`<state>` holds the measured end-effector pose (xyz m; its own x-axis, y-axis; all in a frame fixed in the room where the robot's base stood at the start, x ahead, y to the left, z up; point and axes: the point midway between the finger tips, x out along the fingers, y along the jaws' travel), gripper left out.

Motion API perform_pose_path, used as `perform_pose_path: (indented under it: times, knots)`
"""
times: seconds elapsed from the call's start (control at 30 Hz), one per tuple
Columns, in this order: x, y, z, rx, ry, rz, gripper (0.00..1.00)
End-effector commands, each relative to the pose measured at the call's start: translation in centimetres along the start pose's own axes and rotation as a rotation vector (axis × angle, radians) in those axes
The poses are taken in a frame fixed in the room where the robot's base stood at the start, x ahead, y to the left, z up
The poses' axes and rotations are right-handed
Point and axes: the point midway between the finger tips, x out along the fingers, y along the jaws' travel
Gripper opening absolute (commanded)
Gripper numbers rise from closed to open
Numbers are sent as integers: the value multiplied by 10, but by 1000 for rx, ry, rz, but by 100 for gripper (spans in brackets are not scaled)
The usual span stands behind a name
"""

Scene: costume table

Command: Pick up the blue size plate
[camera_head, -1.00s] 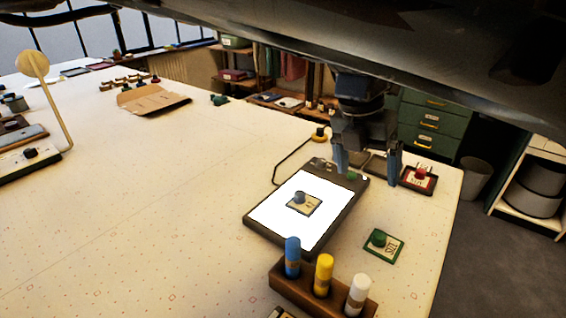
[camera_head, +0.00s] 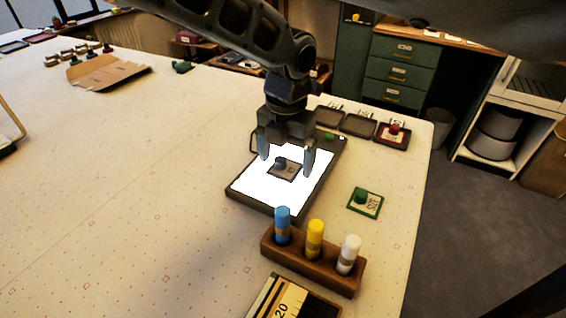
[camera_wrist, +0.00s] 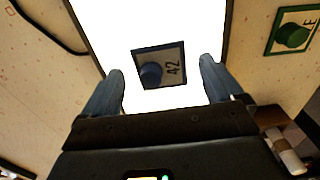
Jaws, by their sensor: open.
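The blue size plate (camera_head: 285,172) is a small square plate with a round blue knob. It lies on the bright white surface of the light pad (camera_head: 243,188). In the wrist view the blue size plate (camera_wrist: 174,66) is marked 42, with its knob on the left. My gripper (camera_head: 286,157) is open and empty over the light pad. In the wrist view my gripper (camera_wrist: 163,78) has its fingers apart, one to each side of the plate's position and nearer the camera. I see no contact with the plate.
A green plate (camera_head: 365,202) lies right of the pad. A wooden holder (camera_head: 310,272) with blue, yellow and white sticks stands in front. At the back right are trays, one holding a red plate (camera_head: 394,132). The table's left side (camera_head: 110,180) is mostly clear.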

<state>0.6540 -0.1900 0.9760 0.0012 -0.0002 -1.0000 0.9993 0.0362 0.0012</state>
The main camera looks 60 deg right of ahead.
Motion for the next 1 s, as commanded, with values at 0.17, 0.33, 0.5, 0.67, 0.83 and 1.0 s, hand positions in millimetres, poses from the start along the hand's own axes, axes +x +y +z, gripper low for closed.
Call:
perform_pose_path:
  times: [0.17,0.33,0.5,0.67,0.83,1.0]
  knots:
    - [2,0,0,1,-1,0,94]
    - [2,0,0,1,-1,0,84]
    - [2,0,0,1,0,0,68]
    - [2,0,0,1,-1,0,52]
    - [2,0,0,1,0,0,36]
    - [2,0,0,1,-1,0,29]
